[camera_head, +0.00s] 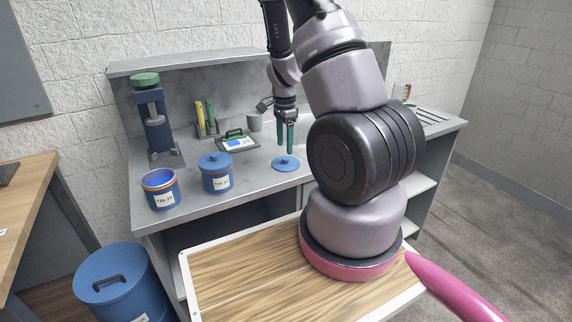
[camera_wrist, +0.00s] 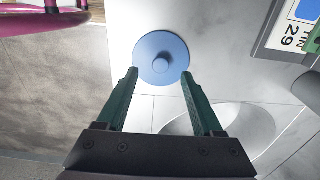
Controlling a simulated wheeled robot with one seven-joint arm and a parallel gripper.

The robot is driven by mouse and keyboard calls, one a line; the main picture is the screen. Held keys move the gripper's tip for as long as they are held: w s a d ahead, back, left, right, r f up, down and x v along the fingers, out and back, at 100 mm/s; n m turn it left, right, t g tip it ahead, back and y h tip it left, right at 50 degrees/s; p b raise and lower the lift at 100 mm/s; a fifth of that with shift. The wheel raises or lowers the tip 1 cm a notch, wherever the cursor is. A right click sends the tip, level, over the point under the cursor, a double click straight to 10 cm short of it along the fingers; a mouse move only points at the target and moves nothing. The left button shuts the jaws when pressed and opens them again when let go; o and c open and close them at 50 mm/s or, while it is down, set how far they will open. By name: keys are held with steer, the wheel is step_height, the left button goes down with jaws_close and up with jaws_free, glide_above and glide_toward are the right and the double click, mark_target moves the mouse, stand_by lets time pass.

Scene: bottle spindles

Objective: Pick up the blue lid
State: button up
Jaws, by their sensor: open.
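The blue lid (camera_head: 286,163) is a flat disc with a small round knob, lying on the grey counter. It shows whole in the wrist view (camera_wrist: 161,58), knob facing the camera. My gripper (camera_head: 286,152) has green fingers pointing down, just above the lid in the head view. In the wrist view my gripper (camera_wrist: 158,75) is open, with one finger to each side of the lid's near part and nothing between the fingers but the lid beyond them. I cannot tell the exact height gap.
An open blue tin (camera_head: 162,195) and a lidded blue tin (camera_head: 216,178) stand left on the counter (camera_head: 262,179). A large blue bin (camera_head: 120,285) stands on the floor.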

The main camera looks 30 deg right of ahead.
mark_target(286, 158)
steer(key=shift+d+f, duration=0.15)
steer(key=shift+f, duration=1.2)
steer(key=shift+d+f, duration=0.1)
steer(key=shift+f, duration=1.25)
jaws_close()
